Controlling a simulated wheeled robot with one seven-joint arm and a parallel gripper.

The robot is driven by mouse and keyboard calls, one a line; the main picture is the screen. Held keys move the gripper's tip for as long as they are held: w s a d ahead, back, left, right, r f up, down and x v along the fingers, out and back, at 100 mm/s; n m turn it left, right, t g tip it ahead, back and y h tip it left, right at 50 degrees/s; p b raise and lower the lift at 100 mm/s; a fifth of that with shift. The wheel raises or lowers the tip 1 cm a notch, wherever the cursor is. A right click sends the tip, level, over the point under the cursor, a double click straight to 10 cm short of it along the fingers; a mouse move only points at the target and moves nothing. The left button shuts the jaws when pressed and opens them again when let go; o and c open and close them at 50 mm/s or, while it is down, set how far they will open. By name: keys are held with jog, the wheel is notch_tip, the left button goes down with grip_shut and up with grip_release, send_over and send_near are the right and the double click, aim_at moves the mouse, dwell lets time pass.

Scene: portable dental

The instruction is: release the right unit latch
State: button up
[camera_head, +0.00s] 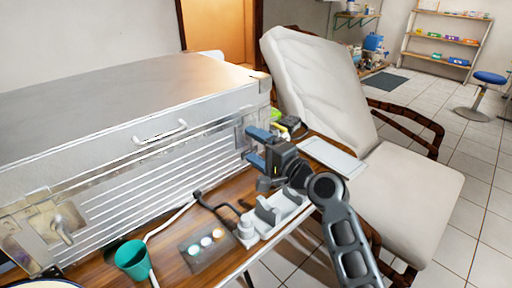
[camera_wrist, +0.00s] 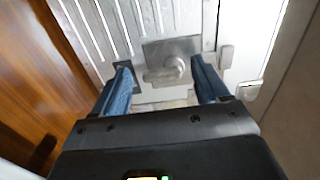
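The silver metal unit (camera_head: 140,100) stands on the wooden table with its ribbed front towards me. Its right unit latch (camera_wrist: 168,70) shows in the wrist view as a grey knob-like handle on a square metal plate. My gripper (camera_head: 257,147) is at the right end of the unit's front, its blue fingers pointing at it. In the wrist view my gripper (camera_wrist: 160,74) is open, with one finger on each side of the latch and gaps to both. I cannot tell how deep the fingers reach. In the head view my gripper largely hides this latch.
The left latch (camera_head: 62,228) is on the unit's other end. A teal cup (camera_head: 132,260), a panel with round lights (camera_head: 205,245) and a white power strip (camera_head: 275,215) lie in front. A reclined white chair (camera_head: 325,90) stands at the right.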

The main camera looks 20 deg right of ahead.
jog(key=v, duration=0.7)
jog(key=shift+s, duration=0.35)
jog(key=shift+d, duration=0.1)
